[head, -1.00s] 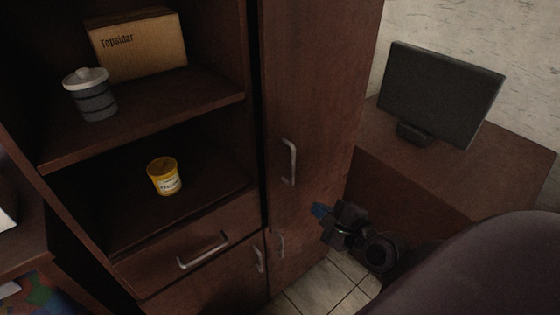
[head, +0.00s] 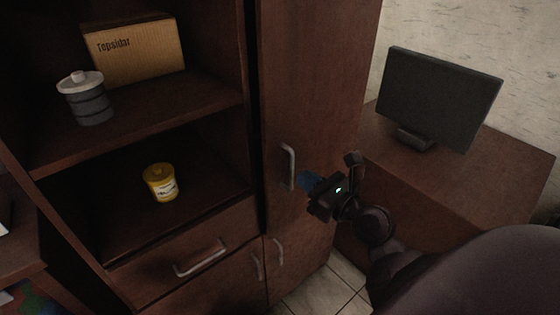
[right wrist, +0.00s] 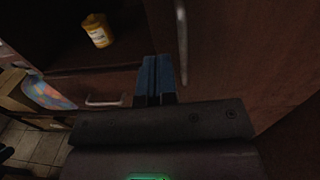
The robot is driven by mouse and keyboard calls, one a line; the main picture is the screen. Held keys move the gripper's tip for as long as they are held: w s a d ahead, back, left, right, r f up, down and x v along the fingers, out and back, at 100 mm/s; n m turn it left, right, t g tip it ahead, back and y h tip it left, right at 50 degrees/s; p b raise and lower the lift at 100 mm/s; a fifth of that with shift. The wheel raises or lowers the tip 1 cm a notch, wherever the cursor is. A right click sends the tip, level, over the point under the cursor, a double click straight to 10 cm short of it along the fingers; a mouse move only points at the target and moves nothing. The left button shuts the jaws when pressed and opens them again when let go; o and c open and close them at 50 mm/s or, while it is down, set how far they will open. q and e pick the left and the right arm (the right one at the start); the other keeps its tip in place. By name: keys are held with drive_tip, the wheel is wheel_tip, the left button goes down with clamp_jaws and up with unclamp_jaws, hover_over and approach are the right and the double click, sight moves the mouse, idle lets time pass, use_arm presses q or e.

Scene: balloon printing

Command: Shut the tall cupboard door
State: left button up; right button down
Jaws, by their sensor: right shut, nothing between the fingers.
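The tall cupboard door (head: 310,110) is a dark brown panel with a vertical metal handle (head: 289,167). It stands at the right of the open shelves, and a dark gap runs along its left edge; I cannot tell whether it is fully shut. My right gripper (head: 306,181) is shut and empty, just right of the handle and in front of the door. In the right wrist view its blue fingertips (right wrist: 155,75) are together, with the handle (right wrist: 182,40) to their right. My left gripper is not in view.
Open shelves hold a cardboard box (head: 137,52), a grey lidded jar (head: 86,98) and a yellow tub (head: 160,182). A drawer handle (head: 201,258) sticks out below. A desk (head: 460,185) with a black monitor (head: 438,97) stands at the right.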

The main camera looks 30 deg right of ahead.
sight(273, 155)
drive_tip(key=w, duration=0.2)
drive_tip(key=w+a, duration=0.1)
drive_tip(key=w, duration=0.5)
drive_tip(key=shift+w+a, duration=0.25)
drive_tip(key=shift+w+r+p, duration=0.15)
drive_tip(key=shift+w+p, duration=0.15)
drive_tip(key=w+h+p, duration=0.1)
drive_tip(key=w+m+h+p, duration=0.1)
drive_tip(key=shift+w+a+r, duration=0.15)
drive_tip(key=shift+w+a, duration=0.05)
drive_tip(key=shift+w, duration=0.2)
drive_tip(key=shift+w+a+p, duration=0.1)
drive_tip(key=shift+w+p, duration=0.2)
drive_tip(key=shift+p, duration=0.15)
drive_tip(key=shift+a, duration=0.1)
drive_tip(key=shift+a, duration=0.1)
